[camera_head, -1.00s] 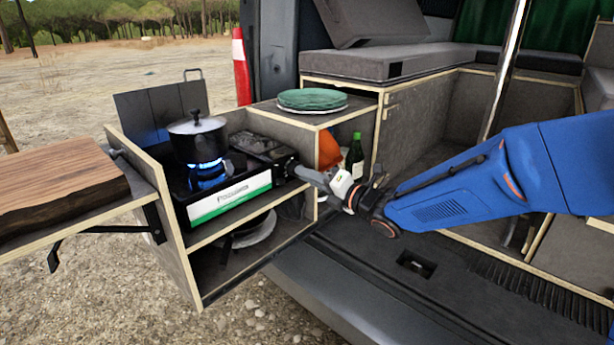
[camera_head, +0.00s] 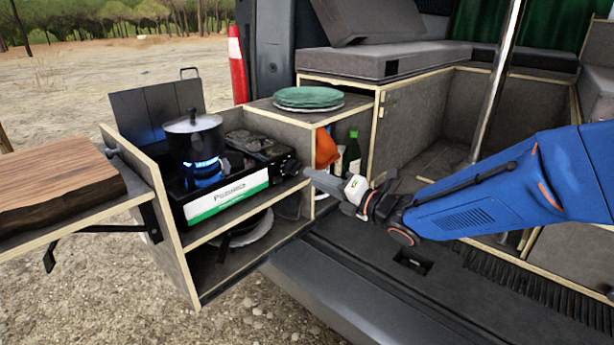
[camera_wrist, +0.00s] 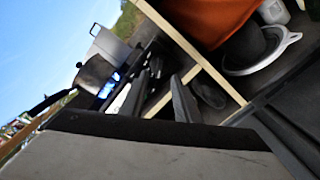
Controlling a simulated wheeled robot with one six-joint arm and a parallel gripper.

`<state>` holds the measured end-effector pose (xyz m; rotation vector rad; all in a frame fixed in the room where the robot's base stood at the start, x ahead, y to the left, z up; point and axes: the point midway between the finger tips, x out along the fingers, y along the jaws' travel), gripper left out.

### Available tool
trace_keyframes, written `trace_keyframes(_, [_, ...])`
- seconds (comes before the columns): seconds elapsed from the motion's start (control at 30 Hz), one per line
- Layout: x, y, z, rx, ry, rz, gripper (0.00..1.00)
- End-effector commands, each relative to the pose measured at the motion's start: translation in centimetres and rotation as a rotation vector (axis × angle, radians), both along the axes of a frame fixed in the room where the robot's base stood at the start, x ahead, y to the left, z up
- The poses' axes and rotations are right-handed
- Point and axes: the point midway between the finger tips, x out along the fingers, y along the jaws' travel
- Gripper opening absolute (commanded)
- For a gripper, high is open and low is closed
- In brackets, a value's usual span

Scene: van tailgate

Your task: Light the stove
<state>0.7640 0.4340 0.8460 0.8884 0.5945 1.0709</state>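The stove (camera_head: 228,203) is a black portable burner with a white and green front panel, on the upper shelf of the pull-out box. A blue flame (camera_head: 203,170) burns under the black lidded pot (camera_head: 193,138). The flame also shows in the wrist view (camera_wrist: 109,85), beside the pot (camera_wrist: 92,73). The dark knob (camera_head: 291,167) is at the stove's right end. My gripper (camera_head: 309,173) is just right of the knob, with a small gap showing.
Green plates (camera_head: 309,97) lie on the cabinet top. A green bottle (camera_head: 353,155) and an orange item (camera_head: 326,148) stand in the compartment behind my gripper. A wooden board (camera_head: 60,188) rests on the left side shelf. The van floor right of the box is mostly clear.

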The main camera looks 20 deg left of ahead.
Motion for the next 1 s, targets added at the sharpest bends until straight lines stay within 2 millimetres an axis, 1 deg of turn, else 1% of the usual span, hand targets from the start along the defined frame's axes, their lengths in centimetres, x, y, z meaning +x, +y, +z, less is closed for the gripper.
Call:
trace_keyframes(0.03, [-0.4, -1.1, 0.1, 0.0, -0.001, -0.003, 0.29])
trace_keyframes(0.1, [-0.9, -2.4, 0.0, -0.001, 0.0, -0.003, 0.29])
trace_keyframes(0.4, [-3.2, -7.9, 0.0, 0.001, 0.0, -0.003, 0.29])
trace_keyframes(0.5, [-3.8, -9.4, 0.0, -0.001, -0.001, -0.003, 0.29])
trace_keyframes(0.7, [-4.6, -11.2, 0.0, -0.001, 0.0, -0.002, 0.29])
trace_keyframes(0.83, [-4.9, -11.6, -0.1, -0.001, 0.001, 0.0, 0.29])
trace_keyframes(1.0, [-4.9, -11.7, -0.1, -0.001, 0.001, 0.0, 0.29])
